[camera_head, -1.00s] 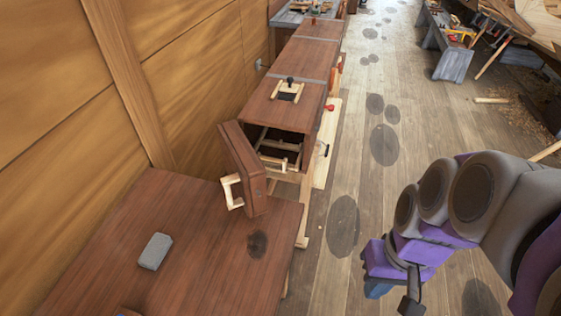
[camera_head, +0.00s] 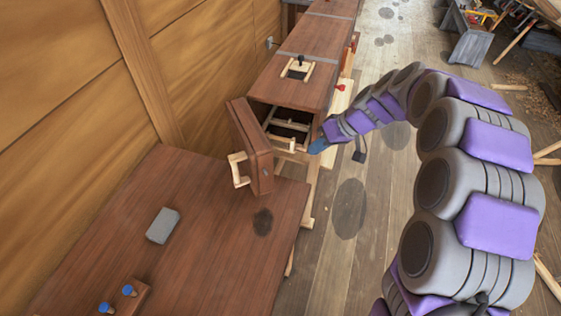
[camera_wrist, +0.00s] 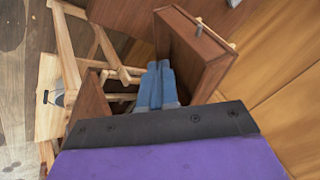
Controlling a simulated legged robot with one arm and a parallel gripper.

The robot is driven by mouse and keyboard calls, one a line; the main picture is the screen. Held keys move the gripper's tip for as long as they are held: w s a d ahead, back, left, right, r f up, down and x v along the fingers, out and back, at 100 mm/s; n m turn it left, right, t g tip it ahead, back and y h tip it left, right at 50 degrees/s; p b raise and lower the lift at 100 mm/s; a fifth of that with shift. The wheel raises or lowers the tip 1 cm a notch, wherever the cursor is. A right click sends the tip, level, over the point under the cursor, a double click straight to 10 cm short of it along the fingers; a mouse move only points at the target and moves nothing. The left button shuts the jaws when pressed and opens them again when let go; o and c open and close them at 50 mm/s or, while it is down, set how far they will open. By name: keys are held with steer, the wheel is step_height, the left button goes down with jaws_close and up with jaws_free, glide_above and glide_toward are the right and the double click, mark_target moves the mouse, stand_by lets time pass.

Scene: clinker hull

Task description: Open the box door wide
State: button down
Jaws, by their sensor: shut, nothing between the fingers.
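The box (camera_head: 292,93) is a long reddish-brown wooden chest along the wall. Its door (camera_head: 250,146) stands partly open at the near end, swung toward the left, with a pale wooden handle (camera_head: 238,169) on its outer face. The dark interior with pale slats shows. My gripper (camera_head: 317,146) is at the right edge of the opening in the head view. In the wrist view my gripper's blue fingers (camera_wrist: 158,80) are together and empty, with the door (camera_wrist: 195,50) just to their right and the box's side wall (camera_wrist: 90,115) to their left. Whether they touch the door I cannot tell.
A brown table (camera_head: 175,225) stands in front of the door, bearing a grey block (camera_head: 163,225) and a small holder with blue knobs (camera_head: 124,296). A panelled wall (camera_head: 60,80) runs along the left. The plank floor (camera_head: 345,220) to the right is mostly clear.

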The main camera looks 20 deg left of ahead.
steer(key=a+r+b+x, duration=0.1)
steer(key=a+b+x, duration=0.1)
steer(key=x, duration=1.1)
steer(key=shift+a, duration=0.35)
steer(key=shift+s, duration=0.1)
